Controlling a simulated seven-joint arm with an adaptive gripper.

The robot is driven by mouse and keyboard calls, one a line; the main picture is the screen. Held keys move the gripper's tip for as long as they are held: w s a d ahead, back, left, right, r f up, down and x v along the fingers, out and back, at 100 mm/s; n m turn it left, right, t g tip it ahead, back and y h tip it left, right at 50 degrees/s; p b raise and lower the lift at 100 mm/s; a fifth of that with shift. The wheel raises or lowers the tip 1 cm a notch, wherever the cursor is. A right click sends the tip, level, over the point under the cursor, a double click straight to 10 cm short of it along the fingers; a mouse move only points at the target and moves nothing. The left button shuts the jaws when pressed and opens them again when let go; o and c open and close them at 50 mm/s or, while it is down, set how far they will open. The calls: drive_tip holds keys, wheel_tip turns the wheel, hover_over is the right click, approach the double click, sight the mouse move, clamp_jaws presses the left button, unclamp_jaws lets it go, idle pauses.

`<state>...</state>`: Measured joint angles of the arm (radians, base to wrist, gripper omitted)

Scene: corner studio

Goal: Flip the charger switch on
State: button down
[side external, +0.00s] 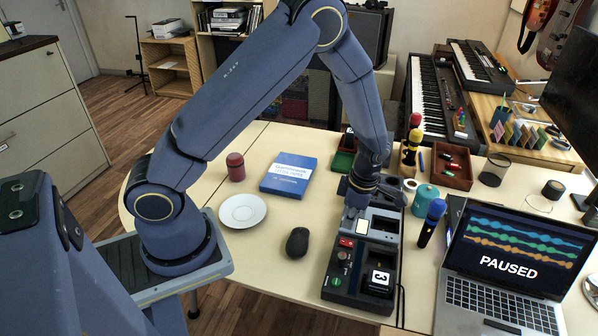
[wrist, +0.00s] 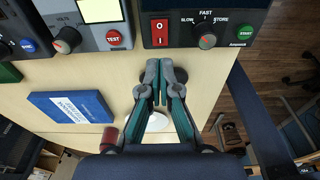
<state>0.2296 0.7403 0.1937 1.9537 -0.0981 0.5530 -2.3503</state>
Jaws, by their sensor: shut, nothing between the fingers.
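The charger (side external: 327,292) is a dark box with a red rocker switch (side external: 346,242), a knob, a green button and a bay holding a block marked 3. In the wrist view the red switch (wrist: 160,32) stands left of the SLOW/FAST/STORE knob (wrist: 207,41) and the green START button (wrist: 246,30). I cannot tell which side of the rocker is pressed. My gripper (wrist: 160,88) is shut and empty. In the wrist view its fingers lie just below the charger's front edge, roughly in line with the switch. In the side view my gripper (side external: 353,208) hangs behind the charger, above the grey tester.
The grey tester (wrist: 88,28) with a red TEST button stands beside the charger. A mouse (side external: 297,242), saucer (side external: 243,210), blue book (side external: 289,174) and red jar (side external: 235,167) lie to the left. A blue-topped microphone (side external: 432,222) and laptop (side external: 500,270) stand right.

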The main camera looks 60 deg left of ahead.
sight(347, 243)
drive_tip(key=f, duration=0.5)
drive_tip(key=shift+s+a+f, duration=0.2)
drive_tip(key=shift+a+f, duration=0.05)
drive_tip(key=shift+f, duration=0.15)
drive_tip(key=shift+s+a+f, duration=0.1)
drive_tip(key=shift+s+f, duration=0.05)
drive_tip(key=shift+f, duration=0.2)
drive_tip(key=shift+w+d+r, duration=0.25)
drive_tip(key=shift+w+d, duration=0.35)
drive_tip(key=shift+d, duration=0.05)
drive_tip(key=shift+r, duration=0.1)
